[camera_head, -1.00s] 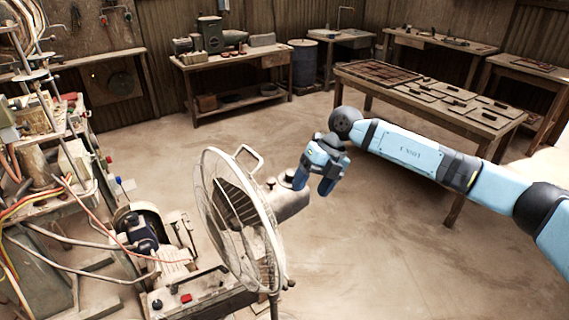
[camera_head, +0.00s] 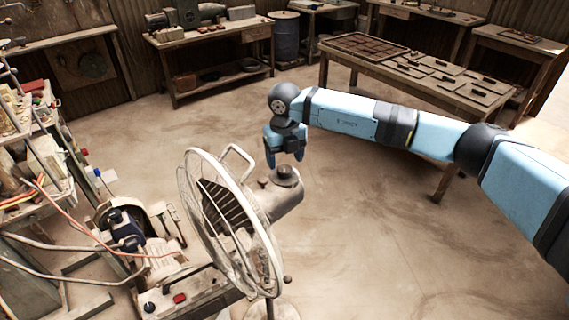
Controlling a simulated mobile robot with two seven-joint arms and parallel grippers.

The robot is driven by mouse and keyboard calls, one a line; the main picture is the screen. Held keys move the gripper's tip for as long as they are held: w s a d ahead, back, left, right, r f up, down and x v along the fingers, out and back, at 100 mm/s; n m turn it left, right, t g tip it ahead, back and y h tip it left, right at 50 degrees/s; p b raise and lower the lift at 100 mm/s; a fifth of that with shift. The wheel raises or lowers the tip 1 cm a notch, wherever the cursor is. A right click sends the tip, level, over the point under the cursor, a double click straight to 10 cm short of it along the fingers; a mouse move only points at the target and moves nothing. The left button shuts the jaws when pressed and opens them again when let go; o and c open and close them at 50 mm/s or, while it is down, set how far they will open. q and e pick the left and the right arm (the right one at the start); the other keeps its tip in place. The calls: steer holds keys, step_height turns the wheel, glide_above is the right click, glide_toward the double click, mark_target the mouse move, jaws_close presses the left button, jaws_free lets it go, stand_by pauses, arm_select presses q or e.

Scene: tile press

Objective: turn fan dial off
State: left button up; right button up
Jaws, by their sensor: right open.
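The standing fan (camera_head: 228,215) has a pale round wire cage and a worn motor housing behind it, in the lower middle of the head view. A round grey dial (camera_head: 288,178) with a dark top sits on the housing. A small dark knob (camera_head: 263,184) is beside it. My right gripper (camera_head: 286,164) points down just above the round dial, with its fingers open and apart. It looks empty, and I cannot tell whether a fingertip touches the dial. My left gripper is out of view.
A cluttered machine with hoses (camera_head: 40,190) stands at the left. A wooden table with trays (camera_head: 330,58) stands behind my right arm. The floor between is clear.

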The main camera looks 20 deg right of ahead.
mark_target(284, 168)
steer(key=shift+f, duration=1.7)
steer(key=c, duration=0.9)
steer(key=shift+c, duration=0.2)
